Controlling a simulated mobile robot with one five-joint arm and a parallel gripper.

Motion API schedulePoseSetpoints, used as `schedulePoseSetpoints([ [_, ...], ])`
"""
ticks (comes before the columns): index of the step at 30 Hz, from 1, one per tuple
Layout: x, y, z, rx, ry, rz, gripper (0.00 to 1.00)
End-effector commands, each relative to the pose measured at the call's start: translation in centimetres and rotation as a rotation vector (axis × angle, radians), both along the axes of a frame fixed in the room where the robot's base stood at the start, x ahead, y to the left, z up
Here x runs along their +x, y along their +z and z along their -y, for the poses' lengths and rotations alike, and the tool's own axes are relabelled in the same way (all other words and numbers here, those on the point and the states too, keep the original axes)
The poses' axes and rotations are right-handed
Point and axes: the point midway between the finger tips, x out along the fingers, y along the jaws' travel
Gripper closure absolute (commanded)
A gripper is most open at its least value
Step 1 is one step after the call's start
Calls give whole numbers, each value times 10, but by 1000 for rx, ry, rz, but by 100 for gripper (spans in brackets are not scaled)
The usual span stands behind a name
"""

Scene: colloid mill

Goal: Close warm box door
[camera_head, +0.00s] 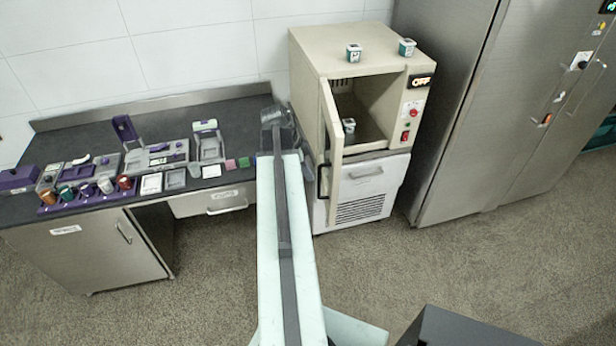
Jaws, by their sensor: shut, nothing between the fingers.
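The warm box (347,55) is a cream cabinet on a white base, with its display reading OFF. Its door (333,135) stands open, swung out toward me from the left side of the opening and seen nearly edge-on. A dark handle (323,181) shows low on the door. Inside the box a small jar (348,125) stands on the floor of the chamber. My gripper (277,116) is left of the door, at the far end of my pale arm, over the right end of the dark bench. It is shut and empty; its fingertips are hard to make out.
Two small jars (354,53) (406,47) stand on top of the warm box. The dark bench (85,137) at left holds several instruments and coloured jars. A tall steel cabinet (470,110) stands close on the right. The floor (400,265) before the box is clear.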

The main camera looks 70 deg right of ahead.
Motion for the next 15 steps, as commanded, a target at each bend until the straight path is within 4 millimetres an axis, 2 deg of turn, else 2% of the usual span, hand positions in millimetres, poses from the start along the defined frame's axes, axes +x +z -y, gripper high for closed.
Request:
schedulePoseSetpoints([
  [1,-4,-23,2,0,-1,0,100],
  [8,-19,-68,11,-1,0,0,100],
  [10,-31,-55,18,-1,-1,1,100],
  [15,-48,-54,27,0,0,0,100],
])
